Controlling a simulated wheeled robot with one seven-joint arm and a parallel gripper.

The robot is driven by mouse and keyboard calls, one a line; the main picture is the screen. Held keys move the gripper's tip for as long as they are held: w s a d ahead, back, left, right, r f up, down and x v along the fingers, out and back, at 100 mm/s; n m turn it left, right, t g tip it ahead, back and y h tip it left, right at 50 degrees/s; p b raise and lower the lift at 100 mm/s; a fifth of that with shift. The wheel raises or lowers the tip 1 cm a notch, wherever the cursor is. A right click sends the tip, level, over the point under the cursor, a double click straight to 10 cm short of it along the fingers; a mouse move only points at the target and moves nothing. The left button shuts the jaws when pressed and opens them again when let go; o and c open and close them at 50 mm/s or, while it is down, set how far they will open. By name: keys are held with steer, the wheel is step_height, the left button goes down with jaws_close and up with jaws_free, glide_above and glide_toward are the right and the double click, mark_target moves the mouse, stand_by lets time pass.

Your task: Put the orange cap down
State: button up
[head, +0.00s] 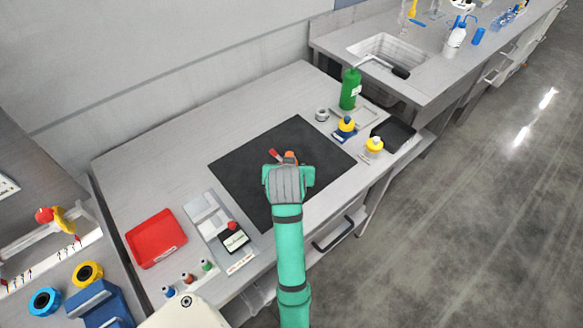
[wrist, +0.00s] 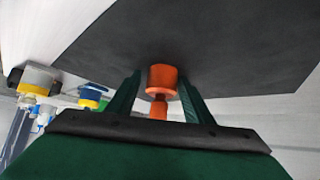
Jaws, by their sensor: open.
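The orange cap (wrist: 162,78) sits at the black mat (wrist: 210,35) in the wrist view, between the two fingers of my gripper (wrist: 160,95). A gap shows on each side of the cap, so the fingers are open and apart from it. In the head view a small part of the orange cap (head: 290,155) shows just past my gripper (head: 289,166), which hides the rest. The black mat (head: 240,165) lies on the grey bench. A narrower orange part shows below the cap in the wrist view.
A red item (head: 274,154) lies on the mat left of my gripper. A red tray (head: 156,238) stands at left. A green bottle (head: 350,90), a yellow-capped bottle (head: 374,145) and a black tray (head: 394,134) stand at right. The mat's left part is clear.

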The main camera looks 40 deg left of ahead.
steer(key=shift+s+a+f, duration=0.2)
steer(key=shift+s+f, duration=0.1)
steer(key=shift+s, duration=0.05)
steer(key=shift+r, duration=0.15)
steer(key=w+r+v, duration=0.1)
steer(key=v, duration=1.1)
steer(key=shift+r, duration=0.2)
steer(key=shift+s, duration=0.1)
steer(key=shift+s+d, duration=0.15)
steer(key=shift+s, duration=0.05)
steer(key=shift+s, duration=0.1)
